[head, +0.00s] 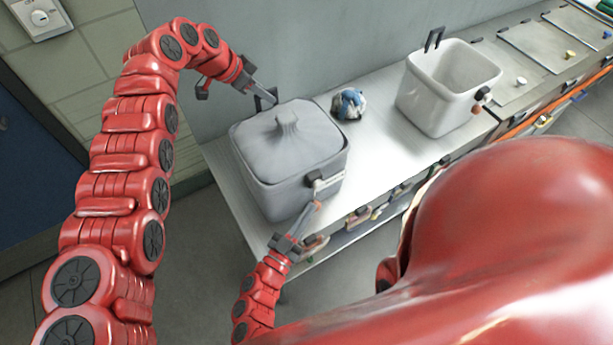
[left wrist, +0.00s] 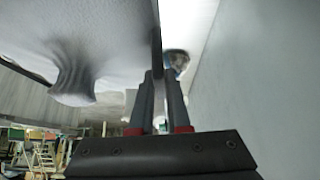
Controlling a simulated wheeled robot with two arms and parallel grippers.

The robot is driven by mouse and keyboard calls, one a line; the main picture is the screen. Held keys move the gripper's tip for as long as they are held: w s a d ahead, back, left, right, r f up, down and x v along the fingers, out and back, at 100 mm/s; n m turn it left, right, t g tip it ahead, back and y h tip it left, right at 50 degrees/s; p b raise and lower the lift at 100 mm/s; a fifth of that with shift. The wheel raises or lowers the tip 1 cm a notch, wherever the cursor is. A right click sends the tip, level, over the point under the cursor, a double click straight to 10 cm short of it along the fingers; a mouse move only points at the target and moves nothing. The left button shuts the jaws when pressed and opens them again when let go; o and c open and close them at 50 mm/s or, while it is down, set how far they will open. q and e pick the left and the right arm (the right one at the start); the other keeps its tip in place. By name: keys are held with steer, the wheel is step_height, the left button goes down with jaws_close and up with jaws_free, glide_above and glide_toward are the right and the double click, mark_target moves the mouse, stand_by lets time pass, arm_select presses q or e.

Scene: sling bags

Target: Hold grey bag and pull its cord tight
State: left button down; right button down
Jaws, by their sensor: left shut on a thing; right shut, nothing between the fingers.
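The grey bag (head: 290,150), boxy with a gathered knob on top, stands upright on the metal counter. My left gripper (head: 268,97) is shut on the black loop (head: 262,100) at the bag's back edge. The left wrist view shows both fingers (left wrist: 158,95) closed on this thin dark loop (left wrist: 156,50), with the grey bag's top (left wrist: 75,50) at the left. My right gripper (head: 313,208) is shut and empty just below a white-and-black fitting (head: 326,183) on the bag's front. I cannot tell if it touches the fitting. No separate cord can be made out.
A white open bin (head: 450,88) with black loops stands to the right on the counter (head: 385,145). A wall runs close behind the counter. Several small items hang along the counter's front edge.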

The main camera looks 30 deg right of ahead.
steer(key=shift+w+d+f, duration=0.1)
steer(key=shift+d+f, duration=0.1)
steer(key=shift+f, duration=0.5)
steer(key=shift+r, duration=0.1)
steer(key=r, duration=0.1)
steer(key=a+r, duration=0.1)
steer(key=s+r, duration=0.1)
steer(key=shift+a+r, duration=0.1)
steer(key=shift+a, duration=0.2)
steer(key=v, duration=0.9)
steer(key=shift+a, duration=0.4)
steer(key=shift+s, duration=0.15)
